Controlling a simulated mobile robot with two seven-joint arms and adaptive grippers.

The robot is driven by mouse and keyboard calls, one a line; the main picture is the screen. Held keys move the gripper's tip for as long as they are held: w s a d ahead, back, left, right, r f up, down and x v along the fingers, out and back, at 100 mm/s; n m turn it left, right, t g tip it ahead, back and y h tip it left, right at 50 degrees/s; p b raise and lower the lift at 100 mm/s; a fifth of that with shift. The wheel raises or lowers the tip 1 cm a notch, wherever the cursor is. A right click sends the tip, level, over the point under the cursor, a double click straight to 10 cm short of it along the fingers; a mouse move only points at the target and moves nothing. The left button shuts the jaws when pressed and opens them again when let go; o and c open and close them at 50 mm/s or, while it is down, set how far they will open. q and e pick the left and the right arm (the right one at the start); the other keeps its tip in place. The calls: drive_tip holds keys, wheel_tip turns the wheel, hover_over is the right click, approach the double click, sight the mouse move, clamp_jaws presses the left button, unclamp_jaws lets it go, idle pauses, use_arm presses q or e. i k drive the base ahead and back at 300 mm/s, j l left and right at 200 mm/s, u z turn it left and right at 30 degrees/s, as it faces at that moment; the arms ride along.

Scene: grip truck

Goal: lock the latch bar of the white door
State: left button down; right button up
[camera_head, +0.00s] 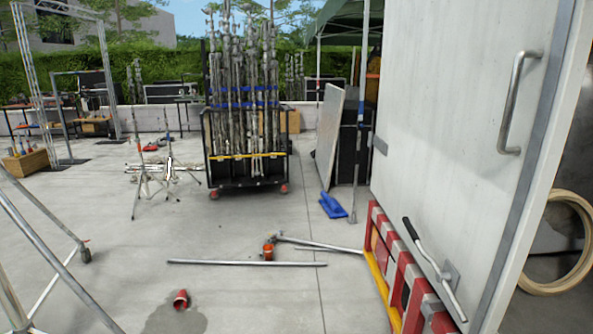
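The white door (450,130) stands at the right of the head view. It has a grey upright handle (513,105) near its right edge. The latch bar (437,264) is a thin metal lever low on the door, slanting from upper left to lower right. Its upper end has a black grip (411,229), and a grey bracket plate (452,275) sits beside its lower part. Whether the bar is engaged cannot be told. Neither of my grippers is in view.
A red and white bumper (385,255) with a yellow edge runs below the door. A tan hose coil (562,240) lies at the right. A pipe (247,263) and a red cup (181,299) lie on the floor. A loaded cart (250,170) stands behind.

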sight(430, 261)
drive_tip(key=i+l, duration=0.15)
drive_tip(key=i, duration=0.8)
drive_tip(key=i+l+z, duration=0.1)
drive_tip(key=i, duration=0.9)
